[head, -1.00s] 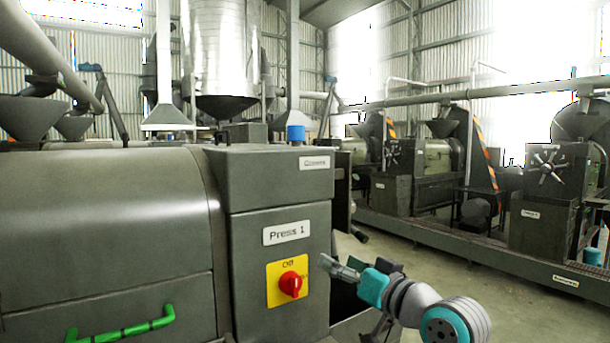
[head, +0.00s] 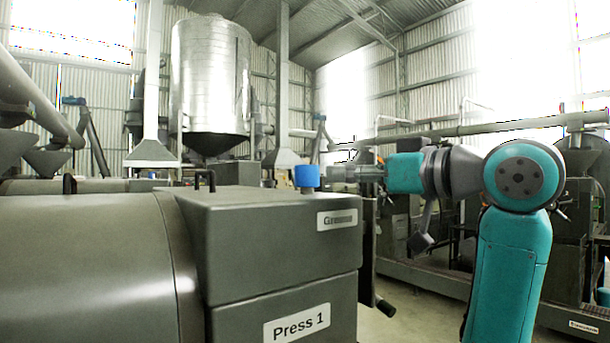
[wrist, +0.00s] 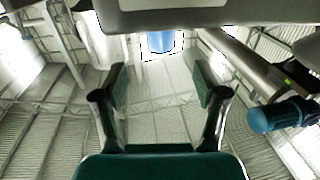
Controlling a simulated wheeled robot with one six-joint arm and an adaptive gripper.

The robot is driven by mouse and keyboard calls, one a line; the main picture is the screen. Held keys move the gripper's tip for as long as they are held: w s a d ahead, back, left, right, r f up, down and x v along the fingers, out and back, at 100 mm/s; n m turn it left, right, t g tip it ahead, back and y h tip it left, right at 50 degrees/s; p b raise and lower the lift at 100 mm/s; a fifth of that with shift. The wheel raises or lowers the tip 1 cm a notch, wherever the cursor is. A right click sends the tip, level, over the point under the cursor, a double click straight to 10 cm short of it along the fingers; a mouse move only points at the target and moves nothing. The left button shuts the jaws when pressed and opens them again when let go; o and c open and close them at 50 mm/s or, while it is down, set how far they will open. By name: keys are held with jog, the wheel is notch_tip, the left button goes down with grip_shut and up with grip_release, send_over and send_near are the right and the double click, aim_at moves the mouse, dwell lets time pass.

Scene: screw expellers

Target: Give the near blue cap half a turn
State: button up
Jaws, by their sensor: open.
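The blue cap (head: 307,177) stands upright on the top of the grey Press 1 housing (head: 265,220), near its right rear edge, above the "Grease" label. My gripper (head: 333,174) is level with the cap and just to its right in the head view, pointing left at it. In the wrist view my gripper (wrist: 160,85) has its two fingers spread wide with nothing between them. The cap (wrist: 161,42) shows beyond the fingertips, roughly centred between them. The gap between fingertips and cap is small in the head view, and I cannot tell whether they touch.
A black handle (head: 204,180) stands on the housing's left part. A tall metal tank (head: 211,85) and more presses stand behind.

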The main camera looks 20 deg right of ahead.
aim_at(315, 174)
jog(key=x, duration=1)
jog(key=shift+w, duration=0.15)
jog(key=shift+a, duration=0.1)
jog(key=c, duration=1.2)
